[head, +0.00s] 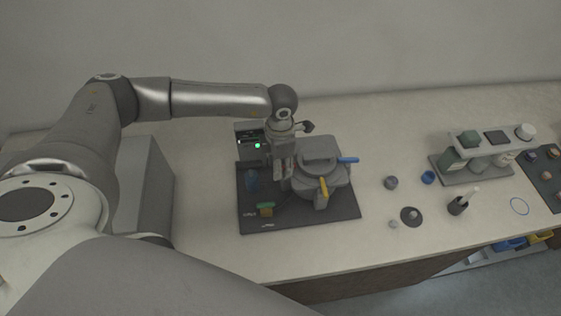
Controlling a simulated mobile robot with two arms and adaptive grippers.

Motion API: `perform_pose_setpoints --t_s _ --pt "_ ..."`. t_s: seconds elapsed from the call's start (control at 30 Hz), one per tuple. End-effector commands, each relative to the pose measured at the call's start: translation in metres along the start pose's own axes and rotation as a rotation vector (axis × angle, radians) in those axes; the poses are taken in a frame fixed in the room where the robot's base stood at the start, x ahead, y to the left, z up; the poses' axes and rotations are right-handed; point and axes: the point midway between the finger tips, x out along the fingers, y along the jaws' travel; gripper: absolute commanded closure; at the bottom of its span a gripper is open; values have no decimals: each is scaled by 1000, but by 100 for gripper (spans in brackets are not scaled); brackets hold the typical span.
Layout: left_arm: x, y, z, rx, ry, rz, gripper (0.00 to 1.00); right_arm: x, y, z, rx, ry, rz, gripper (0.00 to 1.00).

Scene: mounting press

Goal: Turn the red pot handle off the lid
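The pot (318,177) is a grey, round, lidded vessel on a dark mat (345,212). Its lid (319,161) is on top. A blue handle (348,160) points right and a yellow handle (323,187) points toward the front. The red handle is not clearly visible; the left side of the pot is partly hidden by my gripper. My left gripper (285,172) points down at the pot's left side, close to the lid's edge. Its fingers are too small and dark to show a gap or grip. My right gripper is not in view.
A dark unit with a green light (257,145) stands behind my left gripper.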

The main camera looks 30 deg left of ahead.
Motion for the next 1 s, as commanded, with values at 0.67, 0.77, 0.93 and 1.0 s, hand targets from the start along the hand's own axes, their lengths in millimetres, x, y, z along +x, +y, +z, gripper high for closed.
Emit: perform_pose_setpoints --t_s 0.67,0.77,0.93,1.0 --pt "0 0 0 -7 0 1 100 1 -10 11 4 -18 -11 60" --pt "0 0 0 -23 1 1 100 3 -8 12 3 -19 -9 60" --pt "2 -1 0 -93 -1 1 100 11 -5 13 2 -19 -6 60" --pt "2 -2 0 -139 -1 2 100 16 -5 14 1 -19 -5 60"
